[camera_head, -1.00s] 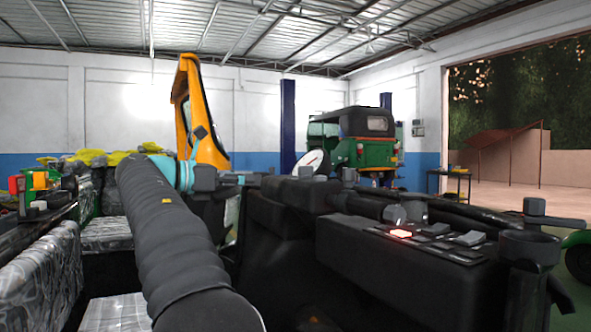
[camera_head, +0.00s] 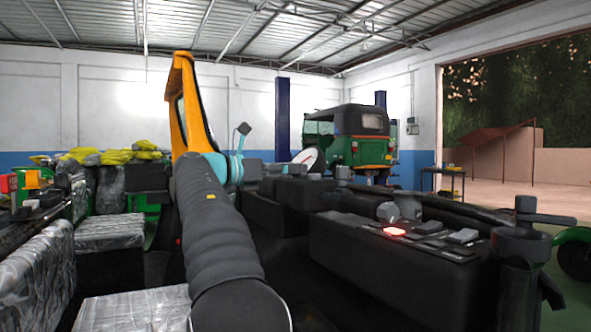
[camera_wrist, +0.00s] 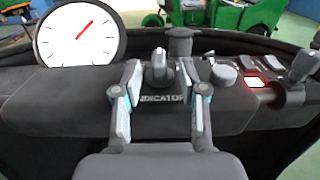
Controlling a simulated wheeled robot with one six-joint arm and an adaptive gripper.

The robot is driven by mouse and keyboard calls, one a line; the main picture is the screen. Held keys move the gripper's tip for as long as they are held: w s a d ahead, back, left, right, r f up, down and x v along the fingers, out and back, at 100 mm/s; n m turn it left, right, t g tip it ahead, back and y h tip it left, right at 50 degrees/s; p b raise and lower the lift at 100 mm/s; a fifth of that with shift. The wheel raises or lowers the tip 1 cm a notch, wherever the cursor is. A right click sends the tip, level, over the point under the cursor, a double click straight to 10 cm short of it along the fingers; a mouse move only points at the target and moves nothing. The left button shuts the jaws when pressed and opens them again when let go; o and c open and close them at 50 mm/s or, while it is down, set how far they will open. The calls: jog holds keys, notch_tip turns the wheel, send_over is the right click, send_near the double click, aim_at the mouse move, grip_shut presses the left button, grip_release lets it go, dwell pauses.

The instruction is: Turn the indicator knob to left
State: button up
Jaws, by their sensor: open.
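The indicator knob (camera_wrist: 158,67) is a grey knob with a raised grip, on the dark dashboard above the white word INDICATOR. In the wrist view my gripper (camera_wrist: 158,77) is open, with one finger on each side of the knob. The fingertips reach about level with it, and gaps show between them and the knob. I cannot tell its exact turn. In the head view I cannot make out the indicator knob or the fingers clearly, beyond my dark arm.
A white gauge (camera_wrist: 78,35) with a red needle stands left of the knob. The dark dashboard (camera_head: 340,240) fills the right foreground; plastic-wrapped seats (camera_head: 110,232) are at left.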

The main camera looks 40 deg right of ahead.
jog(key=shift+x, duration=1)
